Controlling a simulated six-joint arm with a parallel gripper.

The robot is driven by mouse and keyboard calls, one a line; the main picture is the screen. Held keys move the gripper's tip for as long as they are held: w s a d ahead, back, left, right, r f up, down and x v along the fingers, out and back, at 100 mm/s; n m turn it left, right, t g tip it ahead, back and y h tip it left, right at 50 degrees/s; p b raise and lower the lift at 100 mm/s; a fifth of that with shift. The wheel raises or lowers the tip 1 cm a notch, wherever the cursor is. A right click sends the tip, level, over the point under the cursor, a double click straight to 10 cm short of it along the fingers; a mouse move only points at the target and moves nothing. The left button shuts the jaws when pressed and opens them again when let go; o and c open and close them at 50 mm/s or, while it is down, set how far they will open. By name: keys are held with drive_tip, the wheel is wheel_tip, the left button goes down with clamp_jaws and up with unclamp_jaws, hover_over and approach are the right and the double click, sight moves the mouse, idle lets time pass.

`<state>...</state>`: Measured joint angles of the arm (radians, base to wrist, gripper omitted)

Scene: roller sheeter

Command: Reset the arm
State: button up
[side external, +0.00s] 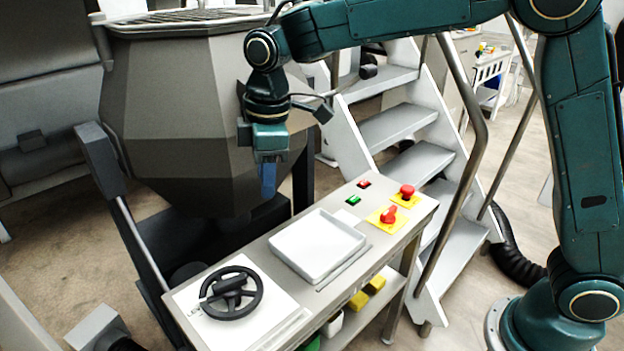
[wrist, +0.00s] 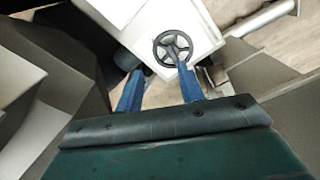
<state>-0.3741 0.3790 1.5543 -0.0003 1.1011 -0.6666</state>
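My gripper (side external: 268,182) hangs from my teal arm with its blue fingers pointing down, in front of the grey faceted hopper and above the far side of the control table. In the wrist view the two blue fingers of my gripper (wrist: 160,72) stand apart with nothing between them, so it is open and empty. The black handwheel (side external: 231,293) lies on the near end of the table; it also shows beyond the fingertips in the wrist view (wrist: 173,63). My gripper is clear of the wheel and the table.
The control table (side external: 385,262) carries a white tray (side external: 318,246), a red button (side external: 407,190), a red knob (side external: 389,214) and a green switch (side external: 353,200). The big hopper (side external: 180,110) stands close behind my gripper. Metal stairs (side external: 410,130) with handrails rise to the right.

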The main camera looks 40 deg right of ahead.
drive_tip(key=s+d+r+m+t, duration=0.2)
drive_tip(key=s+d+r+m, duration=0.45)
drive_tip(key=s+d, duration=0.6)
drive_tip(key=s+d+f+m+t, duration=0.1)
drive_tip(key=s+d+m, duration=0.1)
drive_tip(key=s, duration=0.5)
drive_tip(key=s+d+f+m+t, duration=0.1)
drive_tip(key=s+d+m, duration=0.2)
drive_tip(key=s, duration=0.5)
drive_tip(key=shift+d+f, duration=0.15)
drive_tip(key=shift+f, duration=0.25)
drive_tip(key=shift+m, duration=0.25)
